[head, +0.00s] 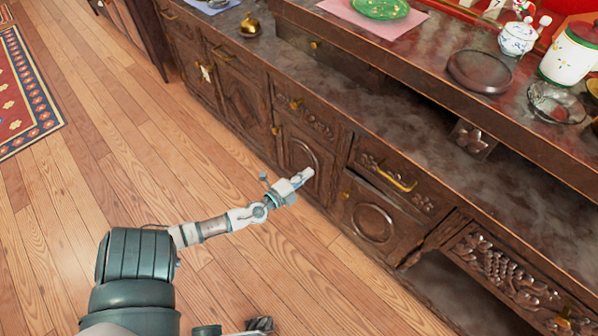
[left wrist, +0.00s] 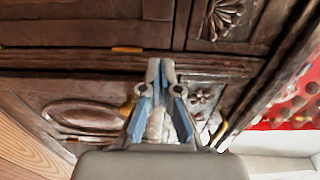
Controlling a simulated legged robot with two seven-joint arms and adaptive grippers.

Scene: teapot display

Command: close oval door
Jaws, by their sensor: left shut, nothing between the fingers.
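The countertop above holds a dark plate (head: 479,72) and a white pot (head: 517,38). The wooden floor (head: 110,160) to the left is clear.

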